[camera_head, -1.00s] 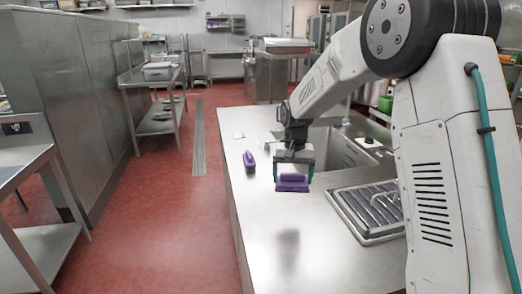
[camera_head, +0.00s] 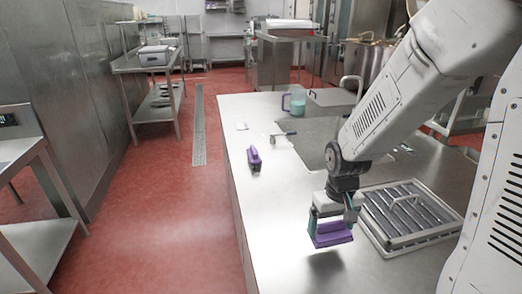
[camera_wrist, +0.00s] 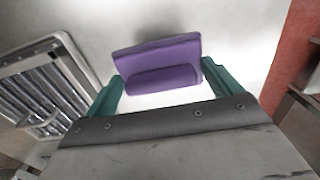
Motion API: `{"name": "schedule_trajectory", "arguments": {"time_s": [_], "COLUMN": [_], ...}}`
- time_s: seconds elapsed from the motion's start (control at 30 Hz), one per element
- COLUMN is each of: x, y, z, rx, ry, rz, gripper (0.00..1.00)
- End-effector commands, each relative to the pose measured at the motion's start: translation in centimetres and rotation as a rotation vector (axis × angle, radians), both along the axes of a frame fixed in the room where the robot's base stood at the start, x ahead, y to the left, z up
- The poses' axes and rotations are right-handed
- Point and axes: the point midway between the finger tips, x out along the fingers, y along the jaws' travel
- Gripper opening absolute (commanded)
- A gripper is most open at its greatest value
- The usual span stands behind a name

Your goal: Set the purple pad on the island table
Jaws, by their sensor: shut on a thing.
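My gripper (camera_head: 334,222) is shut on the purple pad (camera_head: 331,235) over the near part of the island table (camera_head: 263,218). In the wrist view the pad (camera_wrist: 158,64) sits between the two green fingers, with its ridged grip toward the palm. The pad looks close above the steel top; I cannot tell whether it touches. A second purple item with a dark handle (camera_head: 254,159) stands on the table's left side, farther back.
Behind are a sink (camera_head: 315,140), a squeegee-like tool (camera_head: 283,137) and a teal jug (camera_head: 298,101).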

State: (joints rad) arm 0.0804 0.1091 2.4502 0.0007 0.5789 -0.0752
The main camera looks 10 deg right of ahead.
Motion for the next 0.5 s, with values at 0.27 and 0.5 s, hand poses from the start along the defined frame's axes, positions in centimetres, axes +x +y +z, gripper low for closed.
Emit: {"name": "schedule_trajectory", "arguments": {"time_s": [0.27,0.5], "x": [3.7,9.6], "y": [1.8,4.2], "z": [-0.8,-1.4], "rx": [0.000,0.000], "ry": [0.001,0.000], "rz": [0.012,0.009], "gripper": [0.69,0.69]}}
